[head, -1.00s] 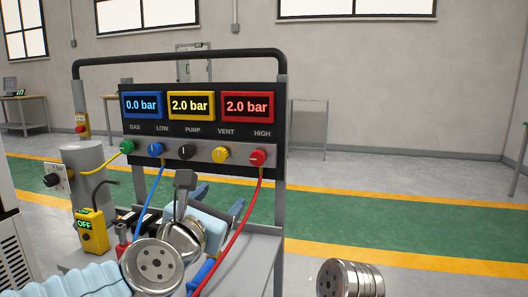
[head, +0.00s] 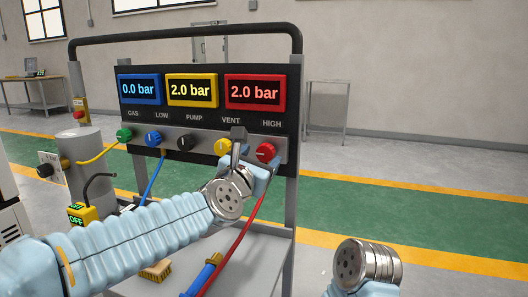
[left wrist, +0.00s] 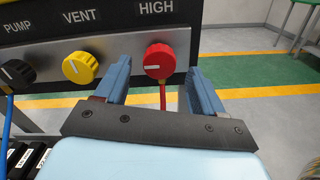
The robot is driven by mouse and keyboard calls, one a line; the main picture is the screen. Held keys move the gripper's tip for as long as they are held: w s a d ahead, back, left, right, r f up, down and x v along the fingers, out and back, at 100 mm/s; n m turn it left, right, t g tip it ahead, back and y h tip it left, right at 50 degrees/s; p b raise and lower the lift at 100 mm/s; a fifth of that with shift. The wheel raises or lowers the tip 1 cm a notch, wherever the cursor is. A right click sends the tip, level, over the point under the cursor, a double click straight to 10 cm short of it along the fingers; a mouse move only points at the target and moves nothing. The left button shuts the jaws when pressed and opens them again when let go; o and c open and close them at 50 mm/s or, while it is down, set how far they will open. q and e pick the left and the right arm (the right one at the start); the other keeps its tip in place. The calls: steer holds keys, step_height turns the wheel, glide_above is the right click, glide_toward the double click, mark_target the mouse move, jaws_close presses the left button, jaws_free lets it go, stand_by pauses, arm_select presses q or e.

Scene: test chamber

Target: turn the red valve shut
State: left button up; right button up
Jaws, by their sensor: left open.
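The red valve (head: 266,152) is a round knob under the HIGH label at the right end of the panel. In the left wrist view the red valve (left wrist: 158,60) shows a white mark lying about level, and a red hose hangs below it. My left gripper (head: 258,163) is just in front of the knob, partly hidden by its own wrist. In the left wrist view its two blue fingers (left wrist: 157,70) are spread, one on each side of the knob. I cannot tell whether they touch it. My right gripper is out of view; only part of my right arm shows at lower right.
The yellow VENT knob (head: 222,147) sits close left of the red valve, with the black PUMP knob (head: 185,143) beyond it. The red display (head: 254,93) above reads 2.0 bar. A red hose (head: 235,240) runs down past my left wrist. Floor to the right is open.

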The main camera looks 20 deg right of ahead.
mark_target(264, 153)
arm_select(q)
steer(key=shift+x, duration=1.75)
steer(key=shift+c, duration=0.2)
steer(key=c, duration=1)
